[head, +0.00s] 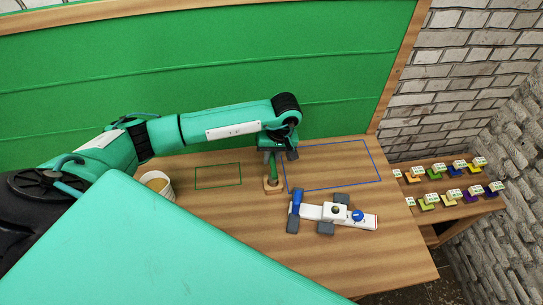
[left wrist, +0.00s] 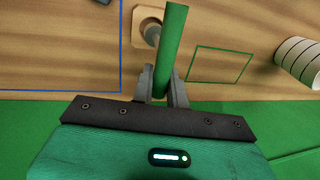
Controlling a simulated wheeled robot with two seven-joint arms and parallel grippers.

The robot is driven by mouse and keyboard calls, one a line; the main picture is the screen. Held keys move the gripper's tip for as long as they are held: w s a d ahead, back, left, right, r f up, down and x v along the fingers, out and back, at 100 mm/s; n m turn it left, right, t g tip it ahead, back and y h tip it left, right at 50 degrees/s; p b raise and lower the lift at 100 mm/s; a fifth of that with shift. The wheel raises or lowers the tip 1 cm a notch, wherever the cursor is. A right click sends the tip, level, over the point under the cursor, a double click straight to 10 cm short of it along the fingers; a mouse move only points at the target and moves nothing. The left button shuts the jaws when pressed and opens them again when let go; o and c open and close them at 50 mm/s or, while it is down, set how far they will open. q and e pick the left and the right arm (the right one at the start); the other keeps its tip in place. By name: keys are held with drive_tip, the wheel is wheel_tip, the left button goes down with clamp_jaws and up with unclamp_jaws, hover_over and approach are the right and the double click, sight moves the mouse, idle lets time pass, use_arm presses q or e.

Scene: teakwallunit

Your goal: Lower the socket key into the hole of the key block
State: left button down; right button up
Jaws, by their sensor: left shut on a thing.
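The socket key is a green rod (head: 273,166) that hangs from my left gripper (head: 277,153) over the table. In the left wrist view the left gripper (left wrist: 160,86) is shut on the green key (left wrist: 172,45), its two grey fingers on either side of it. The key block is a small wooden block (head: 265,185) with a grey round hole, just below the key in the head view. In the left wrist view the key block (left wrist: 137,14) shows behind and left of the rod. I cannot tell whether the key's lower end is in the hole. My right gripper is not in view.
A white part with grey and blue pieces (head: 310,211) lies right of the block. A white cup (head: 168,190) stands at left. Green (head: 218,164) and blue (head: 330,165) outlines mark the table. A side shelf (head: 445,210) holds several coloured pieces. A green panel (head: 200,60) rises behind.

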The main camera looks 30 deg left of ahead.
use_arm(q)
drive_tip(key=shift+b, duration=0.4)
idle(0.5)
drive_tip(key=shift+b, duration=0.3)
idle(0.7)
drive_tip(key=shift+b, duration=0.45)
drive_tip(key=shift+f+b, duration=2.05)
drive_tip(key=c, duration=1.3)
unclamp_jaws()
